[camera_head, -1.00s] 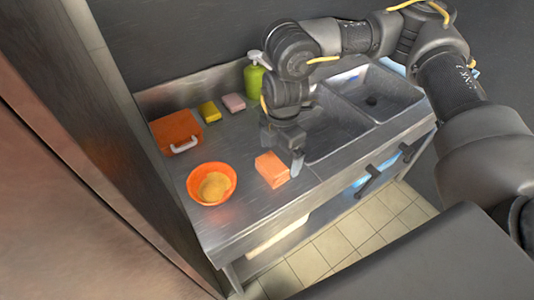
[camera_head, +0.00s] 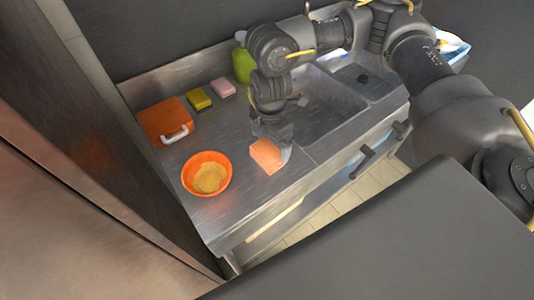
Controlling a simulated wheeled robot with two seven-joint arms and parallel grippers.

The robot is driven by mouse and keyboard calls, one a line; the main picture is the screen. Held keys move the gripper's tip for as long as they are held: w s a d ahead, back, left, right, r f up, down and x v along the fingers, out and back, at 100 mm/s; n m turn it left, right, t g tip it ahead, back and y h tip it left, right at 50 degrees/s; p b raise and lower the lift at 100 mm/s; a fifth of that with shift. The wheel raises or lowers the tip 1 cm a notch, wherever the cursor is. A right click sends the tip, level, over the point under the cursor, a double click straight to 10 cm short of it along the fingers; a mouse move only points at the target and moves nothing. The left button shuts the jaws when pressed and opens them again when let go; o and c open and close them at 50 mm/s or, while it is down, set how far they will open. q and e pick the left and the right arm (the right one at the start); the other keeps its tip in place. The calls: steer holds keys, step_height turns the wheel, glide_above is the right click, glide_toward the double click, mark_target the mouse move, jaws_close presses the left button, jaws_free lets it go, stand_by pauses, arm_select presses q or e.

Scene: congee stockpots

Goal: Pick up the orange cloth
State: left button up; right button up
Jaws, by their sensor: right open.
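The orange cloth (camera_head: 265,156) is a folded block lying on the steel counter, right of the orange bowl. My right gripper (camera_head: 284,152) points down at the cloth's right edge, with its fingers close beside it. The fingers are open; whether they touch the cloth cannot be told, as the wrist hides part of them. My left gripper is not in view.
The orange bowl (camera_head: 207,174) with tan contents stands left of the cloth. An orange box (camera_head: 165,122) with a white handle, a yellow sponge (camera_head: 198,99), a pink sponge (camera_head: 222,88) and a green bottle (camera_head: 242,66) stand behind. Sink basins (camera_head: 335,101) lie right.

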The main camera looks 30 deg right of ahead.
mark_target(267, 150)
steer(key=shift+s+a+f, duration=0.15)
steer(key=shift+f, duration=0.15)
steer(key=f, duration=0.3)
steer(key=f+p, duration=0.1)
steer(key=shift+a+f, duration=0.25)
steer(key=shift+f, duration=0.05)
steer(key=c, duration=0.8)
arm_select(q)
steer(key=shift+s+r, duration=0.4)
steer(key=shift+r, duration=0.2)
arm_select(e)
steer(key=shift+r, duration=0.2)
